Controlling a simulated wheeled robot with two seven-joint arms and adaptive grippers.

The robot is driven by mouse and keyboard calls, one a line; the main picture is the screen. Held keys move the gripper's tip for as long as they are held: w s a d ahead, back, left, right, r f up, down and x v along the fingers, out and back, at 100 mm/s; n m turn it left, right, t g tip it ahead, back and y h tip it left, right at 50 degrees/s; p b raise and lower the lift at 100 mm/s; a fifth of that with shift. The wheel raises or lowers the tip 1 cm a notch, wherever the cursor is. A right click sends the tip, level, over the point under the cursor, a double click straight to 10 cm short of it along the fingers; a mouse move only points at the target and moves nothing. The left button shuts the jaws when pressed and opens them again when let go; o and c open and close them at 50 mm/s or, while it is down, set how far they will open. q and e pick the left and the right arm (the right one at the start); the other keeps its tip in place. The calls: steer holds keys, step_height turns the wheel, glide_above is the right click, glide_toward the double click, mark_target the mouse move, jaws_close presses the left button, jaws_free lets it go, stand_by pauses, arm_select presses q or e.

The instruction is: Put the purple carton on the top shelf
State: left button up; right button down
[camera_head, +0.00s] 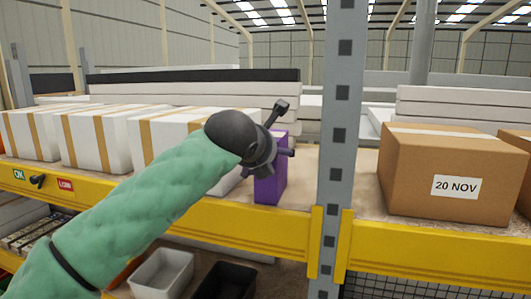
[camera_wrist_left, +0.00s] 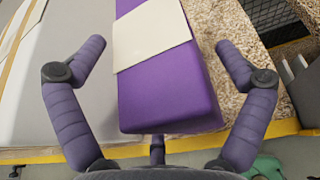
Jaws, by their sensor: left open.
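The purple carton (camera_head: 271,184) stands upright on the shelf board (camera_head: 305,170) above the yellow beam, just left of the grey upright post. It also shows large in the left wrist view (camera_wrist_left: 172,88), with a pale label on it. My left gripper (camera_head: 285,128) is at the carton, and partly covers it in the head view. In the left wrist view its two fingers (camera_wrist_left: 165,62) are spread on either side of the carton, with gaps between fingers and carton. My right gripper is not in view.
White boxes with tan tape (camera_head: 95,140) stand left of the carton. A brown box labelled 20 NOV (camera_head: 450,175) stands right of the grey post (camera_head: 342,130). Grey and black bins (camera_head: 162,273) sit below the yellow beam (camera_head: 235,228).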

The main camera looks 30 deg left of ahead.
arm_select(q)
steer(key=b+v, duration=0.2)
steer(key=v, duration=1)
